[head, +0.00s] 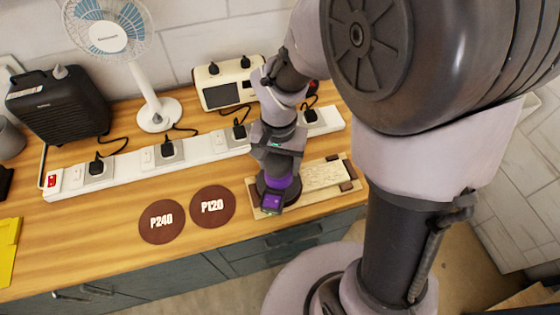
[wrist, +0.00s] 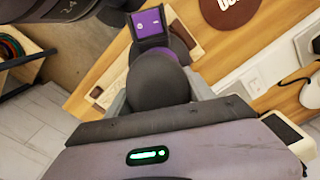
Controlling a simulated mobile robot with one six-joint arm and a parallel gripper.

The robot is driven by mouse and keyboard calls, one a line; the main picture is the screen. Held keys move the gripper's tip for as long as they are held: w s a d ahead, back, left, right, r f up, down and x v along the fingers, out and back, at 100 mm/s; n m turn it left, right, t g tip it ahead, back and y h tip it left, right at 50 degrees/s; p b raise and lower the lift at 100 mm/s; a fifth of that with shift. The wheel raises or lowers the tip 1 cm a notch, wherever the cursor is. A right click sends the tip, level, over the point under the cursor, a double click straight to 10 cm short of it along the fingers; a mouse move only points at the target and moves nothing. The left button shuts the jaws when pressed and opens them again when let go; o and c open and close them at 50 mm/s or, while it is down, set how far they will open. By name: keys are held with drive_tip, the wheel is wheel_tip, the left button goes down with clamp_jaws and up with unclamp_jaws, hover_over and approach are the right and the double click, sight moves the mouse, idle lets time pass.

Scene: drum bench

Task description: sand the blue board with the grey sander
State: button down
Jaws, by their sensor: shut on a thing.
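My gripper (head: 277,163) is shut on a purple and dark grey sander (head: 286,187). In the wrist view the sander's dark rounded top (wrist: 158,82) sits between the fingers, with its purple end beyond. The sander is over the left part of a pale wooden board (head: 325,177) near the bench's front edge; I cannot tell whether its underside touches. Dark blocks show at the board's right end. The board looks pale cream, not blue. The sander hides its left part.
Two brown discs, P240 (head: 162,221) and P120 (head: 212,206), lie left of the board. A long white power strip (head: 205,150) with several black plugs runs behind. A fan (head: 158,113), a black box-shaped appliance (head: 62,103) and a cream appliance (head: 215,95) stand at the back.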

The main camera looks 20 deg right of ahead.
drive_tip(key=shift+s+d, duration=0.1)
drive_tip(key=shift+d, duration=0.05)
drive_tip(key=shift+d, duration=1.3)
drive_tip(key=d, duration=0.4)
drive_tip(key=shift+w+d+r+p, duration=0.2)
drive_tip(key=shift+w+p, duration=0.1)
drive_tip(key=shift+p, duration=0.1)
drive_tip(key=shift+d, duration=0.1)
drive_tip(key=shift+s+d+f, duration=0.1)
drive_tip(key=shift+d+f, duration=0.05)
drive_tip(key=shift+d, duration=0.7)
drive_tip(key=shift+s+d+f, duration=0.1)
drive_tip(key=shift+d+f, duration=0.05)
drive_tip(key=shift+d, duration=0.75)
drive_tip(key=shift+w+d+r+p, duration=0.1)
drive_tip(key=shift+d+p, duration=0.1)
drive_tip(key=shift+d, duration=0.85)
drive_tip(key=shift+w+d+r+p, duration=0.1)
drive_tip(key=shift+d+p, duration=0.1)
drive_tip(key=shift+d, duration=0.85)
